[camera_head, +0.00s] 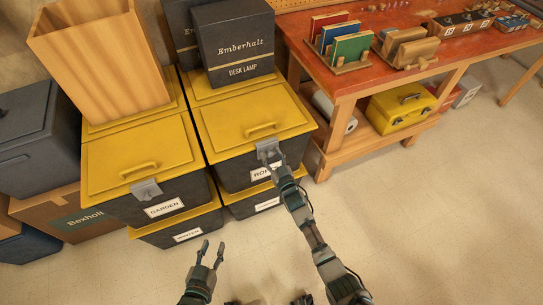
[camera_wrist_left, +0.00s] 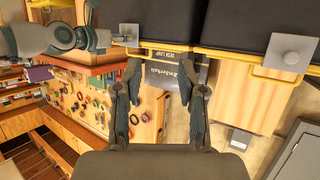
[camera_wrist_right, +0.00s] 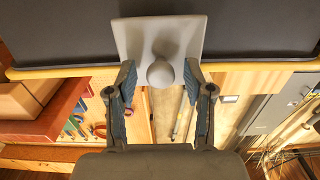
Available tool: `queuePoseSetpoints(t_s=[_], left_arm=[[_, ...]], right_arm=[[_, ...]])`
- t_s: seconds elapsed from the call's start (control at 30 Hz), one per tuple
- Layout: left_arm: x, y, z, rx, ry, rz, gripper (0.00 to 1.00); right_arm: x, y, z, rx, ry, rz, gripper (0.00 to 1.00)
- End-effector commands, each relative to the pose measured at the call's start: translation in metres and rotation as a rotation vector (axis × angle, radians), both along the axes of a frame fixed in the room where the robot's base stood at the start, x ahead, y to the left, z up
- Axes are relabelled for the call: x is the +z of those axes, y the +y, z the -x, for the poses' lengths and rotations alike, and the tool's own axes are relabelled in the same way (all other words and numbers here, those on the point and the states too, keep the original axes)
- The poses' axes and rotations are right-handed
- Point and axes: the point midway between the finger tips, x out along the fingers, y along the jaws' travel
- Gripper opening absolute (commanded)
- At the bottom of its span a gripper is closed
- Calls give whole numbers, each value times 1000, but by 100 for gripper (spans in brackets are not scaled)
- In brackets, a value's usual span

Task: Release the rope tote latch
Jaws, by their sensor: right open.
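The rope tote (camera_head: 228,170) is dark with a yellow lid (camera_head: 245,115); its front label (camera_head: 261,172) is partly covered by my right arm. Its grey latch (camera_head: 267,147) sits at the lid's front edge. In the right wrist view the latch (camera_wrist_right: 192,28) is a pale plate with a round knob (camera_wrist_right: 161,72). My right gripper (camera_head: 272,164) is at the latch, open, with its fingertips either side of the knob; contact cannot be told. My left gripper (camera_head: 212,250) is open and empty, low in front of the totes. The rope latch also shows in the left wrist view (camera_wrist_left: 129,32).
A red-topped workbench (camera_head: 400,80) stands right. The floor (camera_head: 430,220) in front is clear.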

Motion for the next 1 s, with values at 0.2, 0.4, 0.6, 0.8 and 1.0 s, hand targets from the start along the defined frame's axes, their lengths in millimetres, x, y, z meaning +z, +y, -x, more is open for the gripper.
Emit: queuePoseSetpoints(t_s=[0.2,0.4,0.6,0.8,1.0], left_arm=[[-1,0,-1,0,4,-1,40],[-1,0,-1,1,4,-1,40],[-1,0,-2,1,-9,3,40],[20,-8,-12,-5,-171,50,40],[58,-14,-18,-6,-460,136,40]], right_arm=[[0,0,0,0,0,0,17],[0,0,0,0,1,0,0],[-2,0,1,0,-5,-3,0],[-8,-1,4,0,-42,-16,0],[-16,-2,8,-1,-121,-44,0]])
